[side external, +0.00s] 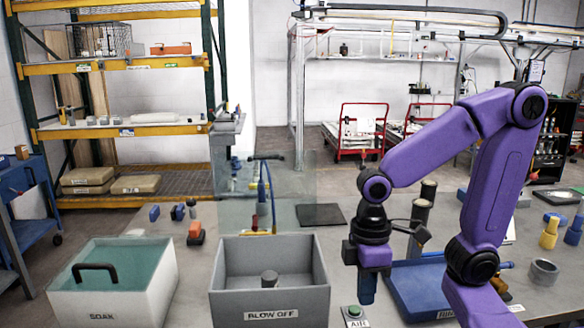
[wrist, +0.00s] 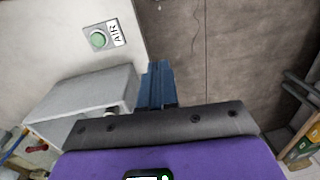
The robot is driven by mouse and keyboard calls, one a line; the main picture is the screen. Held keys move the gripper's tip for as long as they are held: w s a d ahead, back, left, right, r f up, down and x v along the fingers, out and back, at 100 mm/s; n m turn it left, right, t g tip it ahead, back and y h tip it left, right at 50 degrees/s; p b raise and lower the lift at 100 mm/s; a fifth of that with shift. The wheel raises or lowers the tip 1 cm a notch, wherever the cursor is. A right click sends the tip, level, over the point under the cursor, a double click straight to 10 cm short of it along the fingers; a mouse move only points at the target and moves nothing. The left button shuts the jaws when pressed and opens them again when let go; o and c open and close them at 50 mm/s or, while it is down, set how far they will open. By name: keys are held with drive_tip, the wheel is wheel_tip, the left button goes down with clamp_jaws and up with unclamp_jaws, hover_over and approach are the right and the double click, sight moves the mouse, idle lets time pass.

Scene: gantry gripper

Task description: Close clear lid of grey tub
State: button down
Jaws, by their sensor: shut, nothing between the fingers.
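The grey tub (side external: 325,290), labelled "BLOW OFF", stands open on the bench in the side view. Its clear lid (side external: 292,185) is raised roughly upright at the back edge of the tub; it is faint, and things behind show through it. The wrist view shows the fingers (wrist: 156,85) beside the grey tub (wrist: 85,98); the lid is not clear there.
The green AIR button (side external: 354,311) is just below my gripper, also in the wrist view (wrist: 98,39). A white SOAK tub (side external: 110,300) with a closed teal lid stands left. A blue tray (side external: 420,290) lies right. A blue hose (side external: 268,195) stands behind the grey tub.

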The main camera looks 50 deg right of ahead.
sight(294, 159)
drive_tip(key=w+d+m+y, duration=0.5)
drive_tip(key=w+d+m, duration=0.95)
drive_tip(key=d, duration=0.65)
drive_tip(key=w+d+r+m+t+y, duration=0.7)
drive_tip(key=w+d+r+t+y, duration=0.25)
drive_tip(key=w+d, duration=0.2)
drive_tip(key=shift+w+a+r+n+t+y, duration=0.2)
drive_tip(key=shift+w+a+r+y, duration=0.3)
drive_tip(key=shift+w+a, duration=1.2)
drive_tip(key=shift+w+a+r+n+t+y, duration=0.15)
drive_tip(key=shift+w+a+r, duration=0.5)
drive_tip(key=shift+a, duration=2.2)
drive_tip(key=shift+w+a+r+n+t+y, duration=0.15)
drive_tip(key=shift+w+a+r+y, duration=0.5)
drive_tip(key=shift+a, duration=1.65)
drive_tip(key=shift+w+a+r+h, duration=0.1)
drive_tip(key=shift+w+r+h, duration=0.05)
drive_tip(key=shift+w+h, duration=0.15)
